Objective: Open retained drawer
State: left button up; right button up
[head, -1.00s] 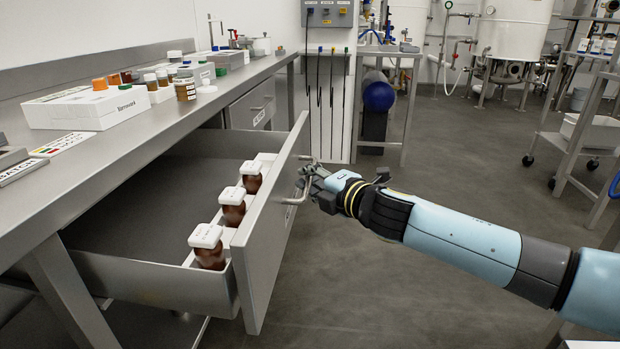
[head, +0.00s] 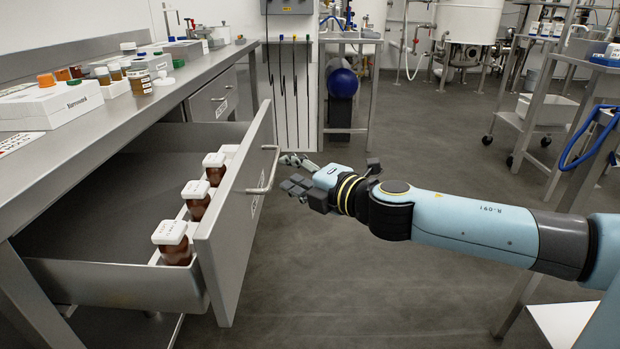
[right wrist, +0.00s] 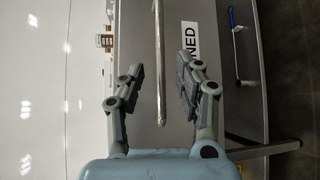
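The grey metal drawer (head: 85,272) under the bench stands well open, its front panel (head: 222,250) facing right. A bar handle (head: 270,172) is on the panel; it also shows in the right wrist view (right wrist: 160,60), running lengthwise between the finger lines. A white label ending in "NED" (right wrist: 190,38) is on the panel beside it. My right gripper (head: 291,174) is open and empty, just right of the handle and apart from it in the head view. Its spread fingers also show in the right wrist view (right wrist: 160,72). My left gripper is not in view.
Brown bottles with white caps (head: 197,199) stand in a row inside the drawer, behind the front panel. Boxes and jars (head: 60,105) are on the bench top. A shut drawer (head: 212,100) lies farther along. The floor (head: 400,290) right of the drawer is clear.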

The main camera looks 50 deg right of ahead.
jog(key=s, duration=0.3)
jog(key=s+r, duration=0.1)
jog(key=s, duration=0.1)
jog(key=shift+s+a, duration=0.25)
jog(key=shift+s, duration=0.05)
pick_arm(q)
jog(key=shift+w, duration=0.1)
